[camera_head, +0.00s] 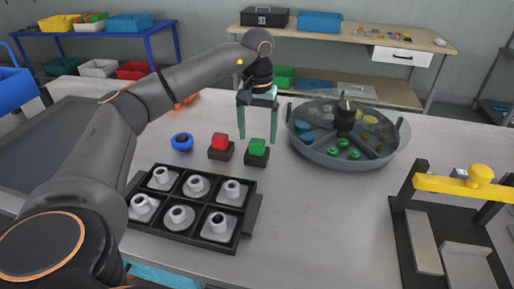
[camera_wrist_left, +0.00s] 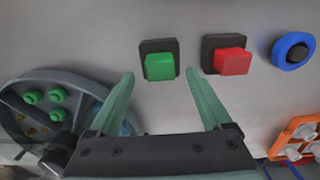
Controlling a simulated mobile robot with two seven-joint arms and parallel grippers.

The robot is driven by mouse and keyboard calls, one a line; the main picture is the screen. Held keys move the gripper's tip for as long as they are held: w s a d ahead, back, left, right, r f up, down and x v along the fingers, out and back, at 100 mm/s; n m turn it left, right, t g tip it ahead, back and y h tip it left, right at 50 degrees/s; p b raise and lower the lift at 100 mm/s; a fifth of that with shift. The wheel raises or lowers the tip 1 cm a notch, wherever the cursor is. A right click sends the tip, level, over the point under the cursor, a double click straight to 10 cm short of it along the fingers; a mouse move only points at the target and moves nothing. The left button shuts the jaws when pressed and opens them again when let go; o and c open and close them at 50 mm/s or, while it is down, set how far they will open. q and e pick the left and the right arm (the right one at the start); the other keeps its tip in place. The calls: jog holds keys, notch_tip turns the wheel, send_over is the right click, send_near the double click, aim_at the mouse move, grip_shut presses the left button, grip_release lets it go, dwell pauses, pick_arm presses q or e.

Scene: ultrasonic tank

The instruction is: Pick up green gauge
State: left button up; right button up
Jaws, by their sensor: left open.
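The green gauge (camera_head: 257,149) is a green block on a black base, standing on the table right of a red block (camera_head: 220,143) on a similar base. In the left wrist view the green gauge (camera_wrist_left: 159,66) lies ahead, between the lines of the two fingers. My left gripper (camera_head: 258,137) is open and empty, pointing down above and just behind the green gauge. It also shows in the left wrist view (camera_wrist_left: 159,74), its green fingers spread to either side of the gauge and apart from it. My right gripper is not in view.
A blue ring (camera_head: 182,142) lies left of the red block. A black tray (camera_head: 246,225) of grey flanged parts is in front. A round grey tank (camera_head: 335,159) with green pieces stands right of the gauge. A yellow-barred fixture (camera_head: 440,184) is at far right. Table between tray and fixture is clear.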

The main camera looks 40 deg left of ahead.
aim_at(257, 140)
pick_arm(q)
jog(key=shift+f, duration=1.6)
jog(key=shift+c, duration=0.3)
grip_shut()
